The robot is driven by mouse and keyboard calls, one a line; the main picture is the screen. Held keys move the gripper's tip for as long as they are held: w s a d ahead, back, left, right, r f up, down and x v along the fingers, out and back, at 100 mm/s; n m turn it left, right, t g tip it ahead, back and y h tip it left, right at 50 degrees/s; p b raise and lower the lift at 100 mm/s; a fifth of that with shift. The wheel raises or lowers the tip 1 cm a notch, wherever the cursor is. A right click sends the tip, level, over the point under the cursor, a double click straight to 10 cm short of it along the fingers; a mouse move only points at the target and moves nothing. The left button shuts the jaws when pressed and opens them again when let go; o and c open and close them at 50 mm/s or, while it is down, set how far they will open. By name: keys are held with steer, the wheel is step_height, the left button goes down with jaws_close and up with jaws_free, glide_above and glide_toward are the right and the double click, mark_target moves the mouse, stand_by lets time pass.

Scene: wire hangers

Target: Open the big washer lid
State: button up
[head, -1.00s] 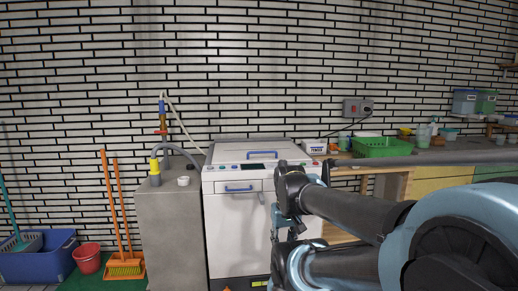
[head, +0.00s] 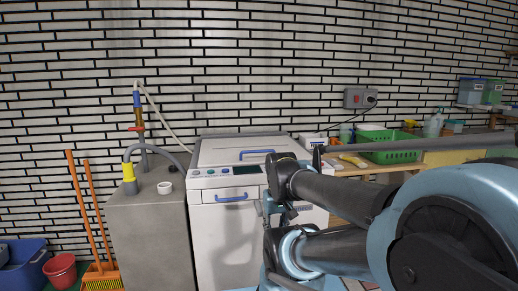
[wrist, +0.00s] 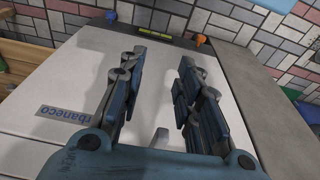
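The big white washer (head: 225,240) stands against the brick wall. Its lid (head: 222,150) lies closed on top and has a blue bar handle (head: 257,153). A second blue handle (head: 231,197) is on the front, below the control panel (head: 222,170). My gripper (head: 272,212) is in front of the washer's right part, lower than the lid, and partly hidden by my arm. In the wrist view my gripper (wrist: 163,62) has its two fingers apart with nothing between them. They point down along the washer's white front (wrist: 85,85), which bears a "baneco" label.
A grey concrete block (head: 152,235) with a yellow-ended hose and a white cup (head: 165,187) stands left of the washer. A counter with a green basket (head: 390,147) is to the right. Orange-handled tools, a red bucket (head: 60,270) and a blue tub (head: 22,265) are at left.

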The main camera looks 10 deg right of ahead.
steer(key=w+d+r+m, duration=0.1)
steer(key=w+r+m, duration=0.8)
steer(key=w+r, duration=0.7)
steer(key=w+r+m, duration=0.9)
steer(key=w+r, duration=0.5)
steer(key=r, duration=0.5)
steer(key=w+f, duration=0.1)
steer(key=f, duration=0.4)
steer(key=w+f, duration=0.1)
steer(key=f, duration=0.5)
steer(key=w+f, duration=0.1)
steer(key=f, duration=0.4)
steer(key=shift+w+f, duration=0.1)
steer(key=shift+f, duration=0.25)
jaws_close()
